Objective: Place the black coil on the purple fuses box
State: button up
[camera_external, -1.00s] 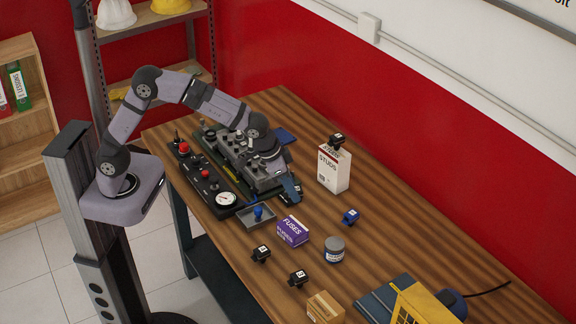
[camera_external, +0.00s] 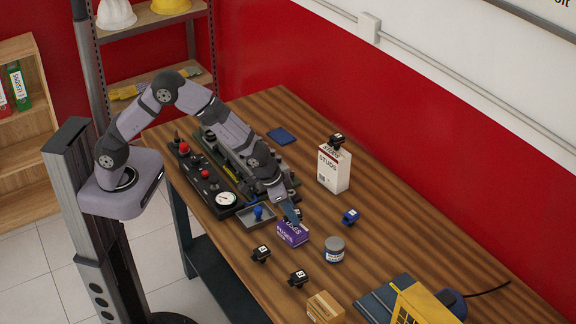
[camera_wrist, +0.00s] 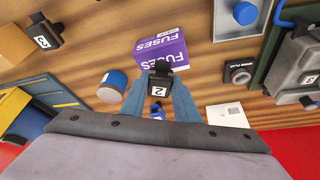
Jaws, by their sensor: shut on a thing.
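My gripper (camera_external: 291,212) is shut on a black coil marked 2, which shows between the blue fingers in the wrist view (camera_wrist: 159,86). In the outside view the coil is mostly hidden by the fingers. The purple fuses box (camera_external: 290,235) stands on the table, and the fingers are at its far upper edge there. In the wrist view the fuses box (camera_wrist: 160,48) is just beyond the coil, which overlaps its near edge. I cannot tell whether coil and box touch.
Black coils stand in front (camera_external: 261,254) and (camera_external: 298,278), and another sits on the studs box (camera_external: 334,168). A round tin (camera_external: 334,250) and a blue coil (camera_external: 350,216) are right of the fuses box. A grey tray (camera_external: 257,215) is close on its left.

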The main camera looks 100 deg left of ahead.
jog(key=shift+f, duration=0.1)
jog(key=shift+f+b, duration=0.15)
jog(key=shift+b, duration=0.15)
jog(key=o, duration=1.2)
jog(key=shift+c, duration=0.2)
jog(key=shift+v, duration=0.8)
jog(key=b+v, duration=0.2)
jog(key=v, duration=0.9)
jog(key=s+d+f+m+g, duration=0.1)
jog(key=s+d+f, duration=0.1)
jog(key=s, duration=0.6)
jog(key=s+d+f+m+g+h, duration=0.1)
jog(key=s+d+f+m, duration=0.1)
jog(key=s, duration=0.7)
jog(key=s+d+f+m+g, duration=0.1)
jog(key=s+d+f, duration=0.3)
jog(key=s, duration=0.4)
jog(key=shift+s+g+h, duration=0.25)
jog(key=shift+g+h, duration=0.15)
jog(key=shift+g, duration=0.1)
jog(key=shift+r, duration=0.1)
